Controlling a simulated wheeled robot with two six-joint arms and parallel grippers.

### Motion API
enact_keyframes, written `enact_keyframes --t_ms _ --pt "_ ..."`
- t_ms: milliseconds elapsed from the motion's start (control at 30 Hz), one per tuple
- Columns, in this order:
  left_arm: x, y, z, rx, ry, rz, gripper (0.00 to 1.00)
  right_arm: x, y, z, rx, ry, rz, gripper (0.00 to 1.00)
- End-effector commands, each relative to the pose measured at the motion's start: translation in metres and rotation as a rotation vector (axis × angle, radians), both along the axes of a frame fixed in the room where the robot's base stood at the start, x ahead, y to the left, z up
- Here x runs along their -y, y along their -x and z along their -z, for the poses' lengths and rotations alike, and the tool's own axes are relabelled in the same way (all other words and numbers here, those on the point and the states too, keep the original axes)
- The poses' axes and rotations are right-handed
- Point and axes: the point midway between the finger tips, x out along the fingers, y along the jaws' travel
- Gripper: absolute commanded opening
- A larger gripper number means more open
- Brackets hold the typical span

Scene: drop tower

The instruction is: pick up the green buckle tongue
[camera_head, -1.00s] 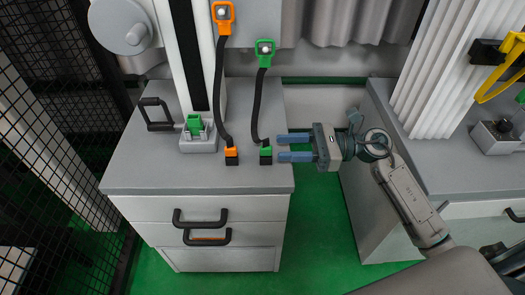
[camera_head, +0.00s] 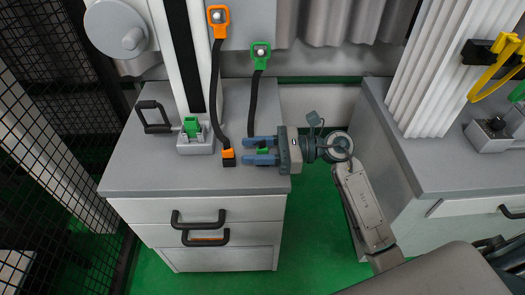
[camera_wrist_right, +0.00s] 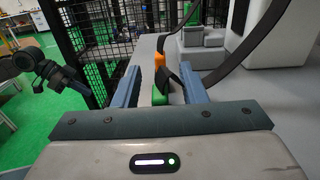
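The green buckle tongue (camera_head: 262,151) hangs at the end of a black strap (camera_head: 254,105), at the cabinet top's right edge. My right gripper (camera_head: 246,150) is open around it, one finger on each side. In the right wrist view the green tongue (camera_wrist_right: 159,97) shows between the two blue fingers (camera_wrist_right: 158,86), with gaps on both sides. Its lower part is hidden by the gripper body. A dark arm with a bluish finger, which looks like my left gripper (camera_wrist_right: 80,88), shows at the left of that view; its opening is unclear.
An orange tongue (camera_head: 228,158) on its own strap stands just left of the green one. A grey buckle base with a green part (camera_head: 192,130) and a black handle (camera_head: 153,117) stand further left on the grey cabinet top (camera_head: 140,180). A white column rises behind.

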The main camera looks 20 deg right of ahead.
Motion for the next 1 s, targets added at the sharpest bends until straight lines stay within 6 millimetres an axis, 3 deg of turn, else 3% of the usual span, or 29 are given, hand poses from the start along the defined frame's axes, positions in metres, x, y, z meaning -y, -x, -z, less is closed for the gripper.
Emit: enact_keyframes --t_ms 167,367,767,1000 --pt "0.000 -0.002 -0.002 0.005 0.000 0.000 0.00 0.000 0.000 0.000 0.000 0.000 0.000 0.38" --pt "0.000 -0.003 -0.002 0.009 0.001 0.001 0.00 0.000 0.000 0.000 0.000 0.000 0.000 0.01" --pt "0.000 0.000 0.002 -0.001 0.001 0.001 0.00 0.000 0.000 -0.003 0.002 0.001 0.000 0.00" --pt "-0.001 0.004 0.003 -0.016 -0.003 0.001 0.00 0.000 0.000 -0.024 0.005 0.001 0.000 0.00"
